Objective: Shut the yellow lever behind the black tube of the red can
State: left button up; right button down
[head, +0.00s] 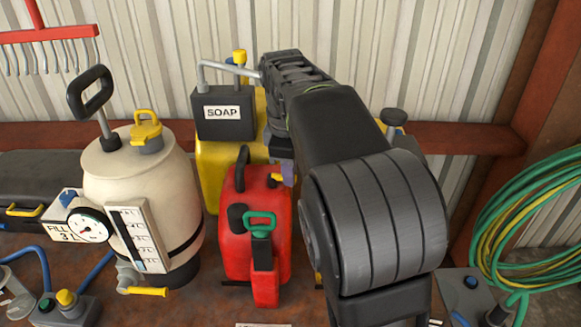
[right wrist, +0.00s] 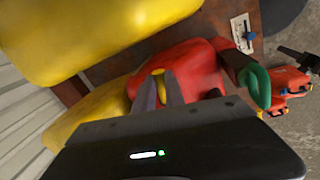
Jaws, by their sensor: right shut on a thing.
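The red can (head: 240,262) stands on the brown bench, with a green loop handle (head: 260,219) on a black block at its front. A black tube-like part (head: 242,162) rises from its top. The yellow lever (head: 275,178) is a small piece at the can's top right. My right gripper (head: 281,176) reaches down from the back right to this spot. In the right wrist view its two fingers (right wrist: 160,92) are closed with the yellow lever (right wrist: 158,77) between their tips, over the red can (right wrist: 190,62). My arm hides part of the can's right side. My left gripper is out of view.
A cream tank (head: 140,185) with a gauge stands left of the red can. A yellow container (head: 212,175) with a black SOAP box (head: 224,114) stands close behind it. A green hose coil (head: 520,210) hangs at right. A little bare bench shows in front.

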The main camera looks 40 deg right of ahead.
jog(key=m, duration=0.2)
jog(key=shift+s+a+m, duration=0.2)
jog(key=shift+a+m, duration=0.1)
jog(key=shift+a, duration=0.1)
jog(key=m, duration=0.1)
jog(key=a+m+g, duration=0.1)
jog(key=shift+s+m+h+p, duration=0.15)
jog(key=shift+m+h+p, duration=0.15)
jog(key=shift+m, duration=0.1)
jog(key=m, duration=0.2)
jog(key=a+m, duration=0.1)
jog(key=m, duration=0.1)
jog(key=a+m+g, duration=0.1)
jog(key=shift+m, duration=0.4)
jog(key=shift+a, duration=0.1)
jog(key=c, duration=1.4)
grip_release()
